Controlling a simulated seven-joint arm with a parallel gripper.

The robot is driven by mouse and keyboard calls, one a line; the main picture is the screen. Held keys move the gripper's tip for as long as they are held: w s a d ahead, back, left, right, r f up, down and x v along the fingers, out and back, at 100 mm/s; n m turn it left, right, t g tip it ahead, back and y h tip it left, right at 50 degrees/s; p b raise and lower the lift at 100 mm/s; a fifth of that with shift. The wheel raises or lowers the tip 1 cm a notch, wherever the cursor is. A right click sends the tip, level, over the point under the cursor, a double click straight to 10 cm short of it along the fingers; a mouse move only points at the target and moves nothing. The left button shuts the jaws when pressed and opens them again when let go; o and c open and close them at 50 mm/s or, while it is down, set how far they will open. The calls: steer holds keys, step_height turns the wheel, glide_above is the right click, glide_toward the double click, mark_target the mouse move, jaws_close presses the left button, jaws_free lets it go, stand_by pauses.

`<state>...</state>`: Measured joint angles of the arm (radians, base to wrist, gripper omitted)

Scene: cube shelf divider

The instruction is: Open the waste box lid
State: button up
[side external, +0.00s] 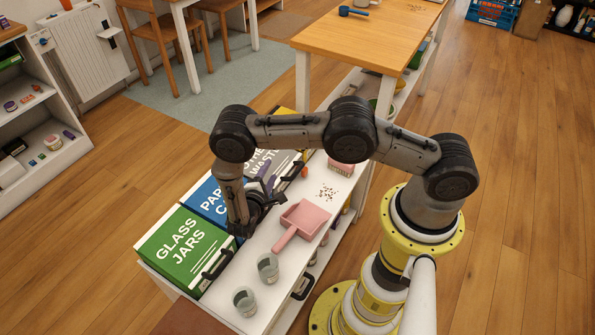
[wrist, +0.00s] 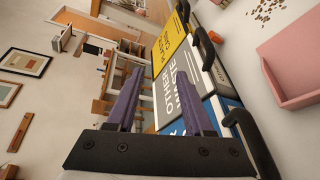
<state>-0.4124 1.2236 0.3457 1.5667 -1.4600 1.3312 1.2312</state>
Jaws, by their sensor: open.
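The grey box lid lettered "OTHER WASTE" (side external: 284,162) lies flat and closed in the row of bins, partly hidden by my arm in the side view. In the wrist view the grey lid (wrist: 178,95) shows between and beyond my fingers, with a black handle (wrist: 205,47) at its edge. My gripper (side external: 270,182) is above the row, near the blue and grey lids. Its two purple fingers (wrist: 160,76) are spread with nothing between them. I cannot tell the exact gap between the fingers and the lid.
The green "GLASS JARS" lid (side external: 182,247), blue lid (side external: 205,197) and yellow lid (wrist: 172,45) flank it. A pink dustpan (side external: 304,218), scattered crumbs (side external: 327,193) and two glass cups (side external: 268,267) are on the white top. A wooden table (side external: 365,40) stands behind.

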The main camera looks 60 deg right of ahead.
mark_target(296, 176)
steer(key=s+f+n, duration=0.3)
steer(key=s+f, duration=0.3)
steer(key=f, duration=0.2)
steer(key=shift+t, duration=0.3)
steer(key=x, duration=1.4)
steer(key=shift+s+d+r, duration=0.1)
steer(key=shift+d+r, duration=0.05)
steer(key=shift+r, duration=0.15)
jaws_close()
